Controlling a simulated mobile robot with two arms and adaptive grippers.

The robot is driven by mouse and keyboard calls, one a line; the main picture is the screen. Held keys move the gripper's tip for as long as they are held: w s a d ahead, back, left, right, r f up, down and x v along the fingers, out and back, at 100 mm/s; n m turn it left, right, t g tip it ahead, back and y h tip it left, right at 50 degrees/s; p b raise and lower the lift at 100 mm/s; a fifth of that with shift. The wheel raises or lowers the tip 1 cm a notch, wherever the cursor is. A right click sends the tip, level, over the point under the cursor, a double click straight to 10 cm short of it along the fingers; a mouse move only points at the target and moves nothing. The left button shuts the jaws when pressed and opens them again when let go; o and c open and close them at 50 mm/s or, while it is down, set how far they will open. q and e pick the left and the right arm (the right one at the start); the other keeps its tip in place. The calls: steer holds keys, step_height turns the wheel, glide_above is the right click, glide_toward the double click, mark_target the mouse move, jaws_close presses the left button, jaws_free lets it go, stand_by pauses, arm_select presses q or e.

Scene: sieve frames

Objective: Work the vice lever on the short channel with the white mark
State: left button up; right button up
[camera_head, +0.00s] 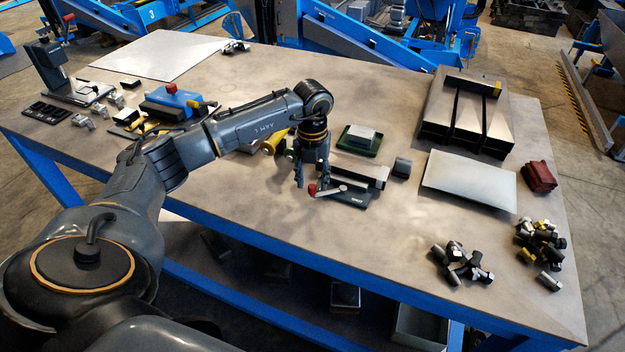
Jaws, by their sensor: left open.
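A small dark vice (352,195) stands near the middle of the table. Its pale lever (329,191) points left and ends in a red knob (312,190). A short grey channel (358,170) lies along the vice, with a pale patch near its right end; I cannot tell whether this is the white mark. My left gripper (310,185) points down, open, with its fingers around or just above the red knob. I cannot tell whether they touch it. The gripper hides part of the vice's left side. My right gripper is not in view.
A green tray (346,144) with a grey block stands behind the vice, and a dark block (402,168) to its right. A blue tool with a red knob (172,101) is at left. A white plate (468,180) and bolt piles (462,264) are at right. The front middle is clear.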

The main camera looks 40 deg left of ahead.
arm_select(q)
steer(key=shift+f, duration=0.5)
steer(key=shift+s+f, duration=0.1)
steer(key=shift+f, duration=0.45)
steer(key=c, duration=0.3)
jaws_close()
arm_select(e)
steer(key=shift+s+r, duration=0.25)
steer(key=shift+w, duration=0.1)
